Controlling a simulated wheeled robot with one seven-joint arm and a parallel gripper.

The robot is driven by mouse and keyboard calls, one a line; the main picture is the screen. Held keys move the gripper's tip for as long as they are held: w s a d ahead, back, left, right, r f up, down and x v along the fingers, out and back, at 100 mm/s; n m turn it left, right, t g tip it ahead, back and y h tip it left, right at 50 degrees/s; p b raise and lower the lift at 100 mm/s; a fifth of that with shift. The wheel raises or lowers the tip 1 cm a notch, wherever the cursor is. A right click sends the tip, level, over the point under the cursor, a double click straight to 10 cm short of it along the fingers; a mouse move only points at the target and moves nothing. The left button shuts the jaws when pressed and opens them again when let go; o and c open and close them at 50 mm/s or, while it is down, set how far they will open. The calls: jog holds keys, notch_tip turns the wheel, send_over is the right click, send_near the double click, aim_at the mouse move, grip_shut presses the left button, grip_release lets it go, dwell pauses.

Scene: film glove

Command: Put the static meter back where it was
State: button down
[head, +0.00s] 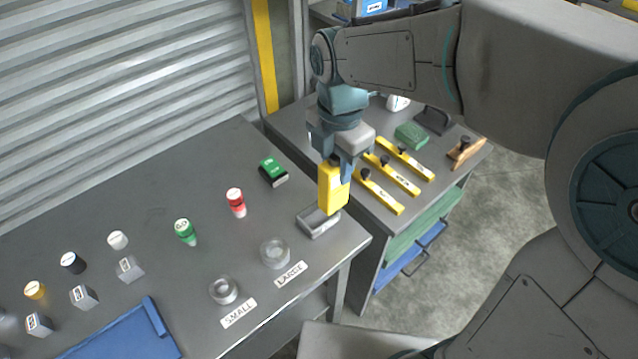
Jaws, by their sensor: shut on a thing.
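My gripper (338,165) points down and is shut on a yellow block-shaped thing, which I take to be the static meter (332,190). The meter is upright, and its lower end is at a small grey open-topped holder (318,226) near the right corner of the grey table. In this view the meter overlaps the holder's back right side. I cannot tell whether it touches the holder or hangs just above it. The meter's far side is hidden.
A second bench (290,125) behind carries yellow bars (392,174) and a green block (411,135).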

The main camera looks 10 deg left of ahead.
jog(key=a+f, duration=0.3)
jog(key=f, duration=0.3)
jog(key=shift+s+p, duration=0.2)
jog(key=shift+p, duration=0.15)
jog(key=c, duration=1.1)
grip_release()
jog(key=shift+o, duration=0.2)
jog(key=shift+r, duration=0.1)
jog(key=shift+m, duration=0.4)
jog(key=r, duration=1.2)
jog(key=shift+d, duration=0.35)
jog(key=s+d+f+m+t, duration=0.1)
jog(key=s+d+f+m, duration=0.1)
jog(key=d+m, duration=0.5)
jog(key=s+d+f+m+t, duration=0.1)
jog(key=s+d+f+m, duration=0.1)
jog(key=d+m, duration=0.5)
jog(key=s+d+f+m+t, duration=0.1)
jog(key=s+d+m, duration=0.3)
jog(key=m, duration=0.9)
jog(key=d+f, duration=0.1)
jog(key=d, duration=0.2)
jog(key=shift+s+d, duration=0.15)
jog(key=shift+d, duration=0.2)
